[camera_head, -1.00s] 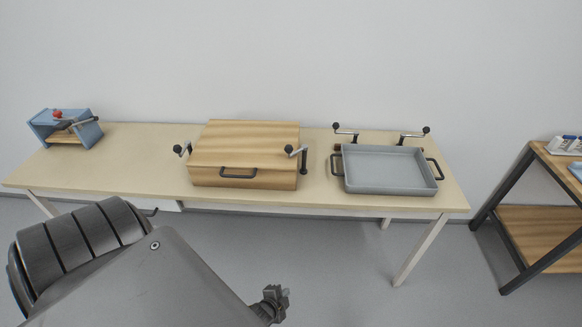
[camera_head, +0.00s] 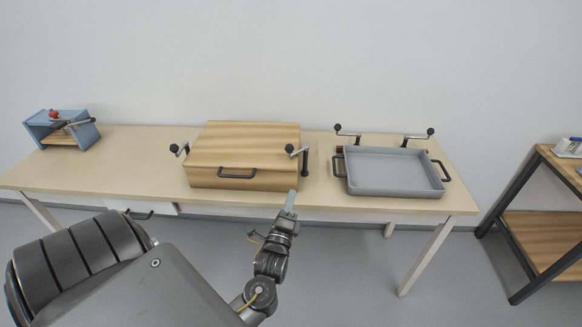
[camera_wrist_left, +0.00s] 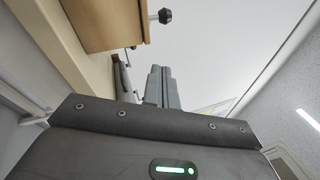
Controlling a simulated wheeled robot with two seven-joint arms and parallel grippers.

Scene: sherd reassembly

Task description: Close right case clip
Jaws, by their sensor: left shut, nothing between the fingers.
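The wooden case (camera_head: 240,150) lies shut in the middle of the table, with a dark handle (camera_head: 237,174) on its front. The right case clip (camera_head: 297,152) is a metal lever with a black knob at the case's right side; whether it is latched I cannot tell. The left case clip (camera_head: 180,149) stands at the left side. My left gripper (camera_head: 290,199) is shut and empty, pointing up just in front of the case's right front corner, below the right clip. In the left wrist view the gripper fingers (camera_wrist_left: 161,87) are together, and the case (camera_wrist_left: 112,22) shows at upper left. My right gripper is out of view.
A grey tray (camera_head: 393,189) with a dark handle at each side sits on the table (camera_head: 130,170) to the right, with two levers behind it. A blue clamp box (camera_head: 85,132) stands at the far left. A shelf (camera_head: 540,222) stands at the right.

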